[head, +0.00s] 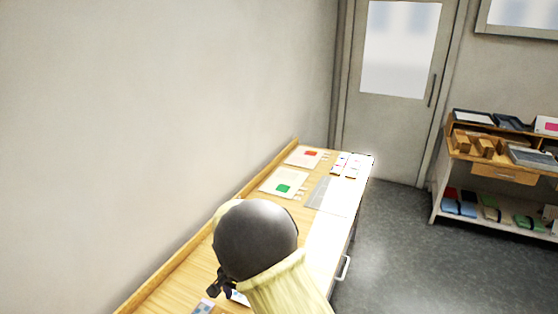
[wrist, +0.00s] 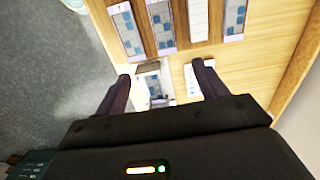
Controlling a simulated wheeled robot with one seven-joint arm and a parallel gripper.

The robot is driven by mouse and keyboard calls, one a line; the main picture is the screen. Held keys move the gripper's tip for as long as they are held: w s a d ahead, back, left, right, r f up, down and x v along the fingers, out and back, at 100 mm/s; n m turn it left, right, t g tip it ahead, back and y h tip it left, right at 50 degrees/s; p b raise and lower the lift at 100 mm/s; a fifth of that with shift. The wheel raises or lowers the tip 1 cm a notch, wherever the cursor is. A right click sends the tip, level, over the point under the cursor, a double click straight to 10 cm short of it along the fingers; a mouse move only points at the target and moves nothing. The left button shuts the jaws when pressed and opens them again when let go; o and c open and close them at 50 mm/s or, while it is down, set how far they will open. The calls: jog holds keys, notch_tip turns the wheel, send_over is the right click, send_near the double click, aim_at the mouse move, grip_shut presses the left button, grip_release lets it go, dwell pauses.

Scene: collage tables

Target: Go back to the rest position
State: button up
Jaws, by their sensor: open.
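My gripper (wrist: 160,88) is open in the wrist view, its two dark fingers apart above the wooden table (wrist: 275,62). In the head view my arm's dark round joint and cream sleeve cover part of the table (head: 165,285), and my gripper (head: 217,286) shows only as a small dark shape at the left of the joint, low over the table.
Several trays with blue squares (wrist: 160,22) stand in a row on the table. A wall borders the left; a shelf (head: 500,170) stands right across open floor.

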jog(key=s+d+r+n+t, duration=0.15)
jog(key=d+r, duration=0.25)
jog(key=d, duration=0.4)
jog(key=s+d+r+g, duration=0.1)
jog(key=s+d+r, duration=0.15)
jog(key=d, duration=0.65)
jog(key=s+d+r+n+t, duration=0.2)
jog(key=s+d+r+n, duration=0.1)
jog(key=s+d, duration=0.6)
jog(key=shift+s+d+r, duration=0.4)
jog(key=shift+d+r, duration=0.2)
jog(key=shift+d, duration=0.2)
